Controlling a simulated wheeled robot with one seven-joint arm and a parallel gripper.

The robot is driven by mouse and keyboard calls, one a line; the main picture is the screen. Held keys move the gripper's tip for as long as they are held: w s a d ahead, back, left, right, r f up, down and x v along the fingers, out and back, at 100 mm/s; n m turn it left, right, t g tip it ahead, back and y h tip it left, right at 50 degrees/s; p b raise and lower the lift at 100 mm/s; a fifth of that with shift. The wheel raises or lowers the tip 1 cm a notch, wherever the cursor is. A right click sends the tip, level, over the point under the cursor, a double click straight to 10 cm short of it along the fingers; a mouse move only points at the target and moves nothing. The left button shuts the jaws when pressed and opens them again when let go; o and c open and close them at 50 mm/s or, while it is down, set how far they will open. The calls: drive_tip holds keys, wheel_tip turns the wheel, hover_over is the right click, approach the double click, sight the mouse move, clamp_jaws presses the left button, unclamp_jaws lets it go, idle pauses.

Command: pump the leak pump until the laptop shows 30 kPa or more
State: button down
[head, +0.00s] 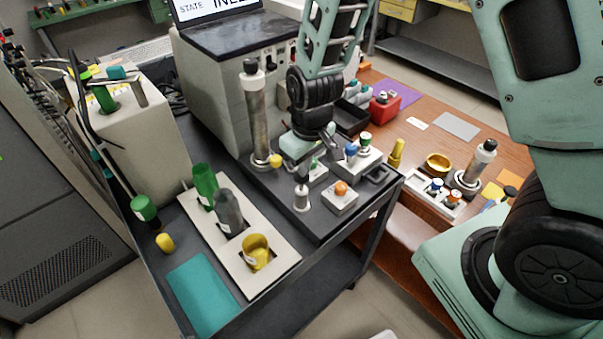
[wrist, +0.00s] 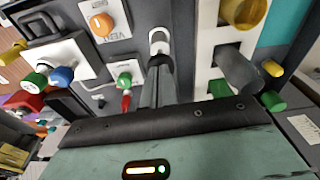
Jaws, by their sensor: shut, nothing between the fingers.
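The laptop (head: 215,8) is cut off by the top edge of the head view. Only "STATE" and part of a word show, and no kPa figure can be read. What looks like the leak pump is a small upright pale cylinder (head: 302,203) near the front of the cart's dark top; its pale ring shows in the wrist view (wrist: 160,36). My gripper (head: 302,165) points down over it from above. In the wrist view my fingers (wrist: 159,82) are shut with nothing between them, in line with the pump. Whether they touch it I cannot tell.
An orange vent knob (head: 341,188) sits on a white box beside the pump. A tall metal cylinder (head: 258,115) stands behind. A beige rack (head: 272,278) holds green, grey and yellow cups. A box with blue and green knobs (head: 368,163) stands to the right.

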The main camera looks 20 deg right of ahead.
wheel_tip(320, 180, down, 4)
drive_tip(key=b, duration=0.2)
drive_tip(key=shift+r+b, duration=0.15)
drive_tip(key=shift+b, duration=0.2)
drive_tip(key=shift+r, duration=0.25)
drive_tip(key=s, duration=0.1)
drive_tip(key=s+d+r+p, duration=0.1)
drive_tip(key=s, duration=0.1)
drive_tip(key=shift+d, duration=0.1)
drive_tip(key=shift+w, duration=0.1)
wheel_tip(320, 180, up, 17)
drive_tip(key=s, duration=0.1)
drive_tip(key=shift+s+d+r+b, duration=0.15)
drive_tip(key=shift+s+d+b, duration=0.15)
drive_tip(key=shift+s+b, duration=0.1)
drive_tip(key=shift+w, duration=0.1)
idle(1.0)
